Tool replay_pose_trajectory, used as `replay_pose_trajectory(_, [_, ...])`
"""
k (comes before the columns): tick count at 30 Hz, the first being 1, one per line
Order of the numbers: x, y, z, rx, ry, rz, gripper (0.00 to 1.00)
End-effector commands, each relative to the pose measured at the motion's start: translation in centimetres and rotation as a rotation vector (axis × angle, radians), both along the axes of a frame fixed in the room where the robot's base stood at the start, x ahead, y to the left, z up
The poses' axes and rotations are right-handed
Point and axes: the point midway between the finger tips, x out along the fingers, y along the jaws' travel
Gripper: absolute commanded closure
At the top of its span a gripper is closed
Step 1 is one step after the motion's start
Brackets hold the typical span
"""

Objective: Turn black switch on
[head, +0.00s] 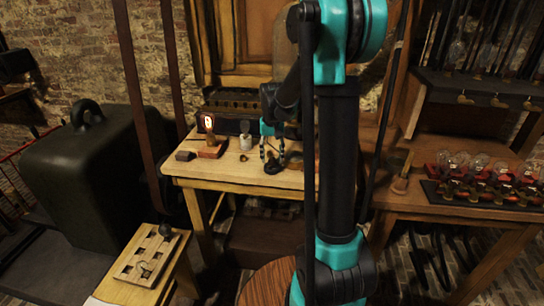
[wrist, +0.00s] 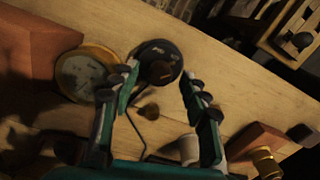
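The black switch is most likely the round black piece (wrist: 152,47) with a dark knob, lying on the wooden table (wrist: 230,70). In the head view a small black piece (head: 273,167) lies on the table under my gripper (head: 272,146). In the wrist view my gripper (wrist: 159,74) is open, its two fingers apart with nothing held between them. The black piece lies just beyond and between the fingertips. I cannot tell whether a finger touches it, nor which position the switch is in.
A round brass piece (wrist: 78,72) and a reddish block (wrist: 35,48) lie left of the fingers. The table's front is clear.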

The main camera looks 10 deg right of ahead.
Motion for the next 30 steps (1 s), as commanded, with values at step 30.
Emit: replay_pose_trajectory(30, [0.0,0.0,11.9,0.000,0.000,0.000,0.54])
